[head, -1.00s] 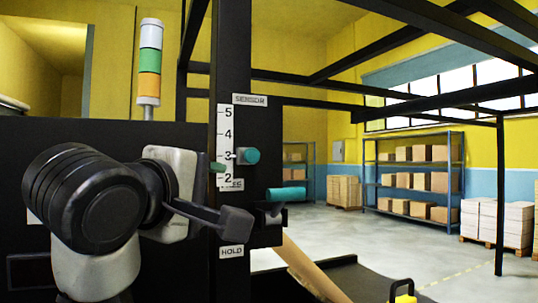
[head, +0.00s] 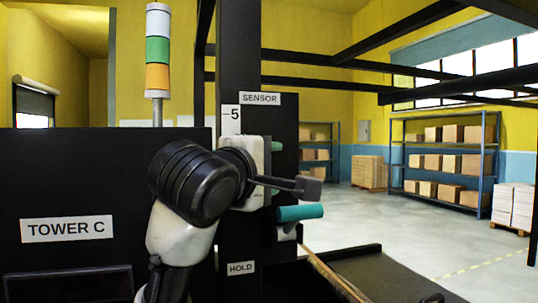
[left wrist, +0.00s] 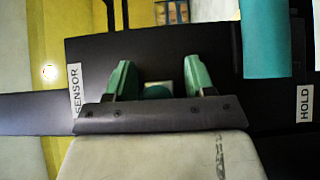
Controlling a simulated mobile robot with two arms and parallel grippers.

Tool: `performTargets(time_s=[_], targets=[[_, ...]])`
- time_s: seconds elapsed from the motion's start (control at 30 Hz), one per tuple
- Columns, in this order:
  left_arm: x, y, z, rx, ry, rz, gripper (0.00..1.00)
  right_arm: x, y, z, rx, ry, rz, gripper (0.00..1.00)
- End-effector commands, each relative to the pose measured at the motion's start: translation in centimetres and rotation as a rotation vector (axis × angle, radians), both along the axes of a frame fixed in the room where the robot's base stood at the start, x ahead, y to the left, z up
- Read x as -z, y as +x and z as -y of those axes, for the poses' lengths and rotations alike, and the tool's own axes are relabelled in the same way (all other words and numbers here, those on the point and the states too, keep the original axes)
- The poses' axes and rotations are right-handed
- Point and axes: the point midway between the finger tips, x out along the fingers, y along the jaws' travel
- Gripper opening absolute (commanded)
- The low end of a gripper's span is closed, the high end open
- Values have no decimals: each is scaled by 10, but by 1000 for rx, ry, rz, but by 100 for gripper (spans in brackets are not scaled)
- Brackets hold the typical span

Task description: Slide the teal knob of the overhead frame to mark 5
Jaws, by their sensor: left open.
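My left gripper (head: 276,163) is open in front of the black upright post (head: 240,45), below the SENSOR label. In the left wrist view its two green fingers (left wrist: 160,76) stand apart, with the teal knob (left wrist: 164,95) between them, partly hidden by the gripper's front plate. I cannot tell whether they touch it. In the head view the gripper hides the knob and most of the white scale (head: 231,119); only mark 5 shows. My right gripper is not in view.
A teal handle (head: 300,213) sticks out just below my left gripper, and also shows in the left wrist view (left wrist: 267,38). The HOLD label (head: 241,268) is lower on the post. A TOWER C panel (head: 60,180) stands left. Shelves (head: 445,155) are far behind.

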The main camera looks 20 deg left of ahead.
Motion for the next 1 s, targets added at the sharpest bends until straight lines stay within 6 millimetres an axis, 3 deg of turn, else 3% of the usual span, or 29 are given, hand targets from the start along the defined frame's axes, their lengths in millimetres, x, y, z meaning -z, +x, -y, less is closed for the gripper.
performTargets(time_s=[0.13, 0.3, 0.47, 0.67, 0.83, 1.0], targets=[[1, 3, 0, -1, 0, 0, 54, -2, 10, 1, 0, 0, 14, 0], [1, 3, 0, -1, 0, 0, 54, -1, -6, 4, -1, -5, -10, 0], [1, 3, 0, 0, 0, 0, 29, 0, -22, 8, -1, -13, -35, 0], [1, 3, 0, 0, 0, 0, 0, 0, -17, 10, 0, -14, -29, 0], [-5, 3, 1, 0, -3, 3, 0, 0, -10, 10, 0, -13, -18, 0], [-42, 2, 1, 0, -6, 6, 0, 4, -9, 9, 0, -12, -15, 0]])
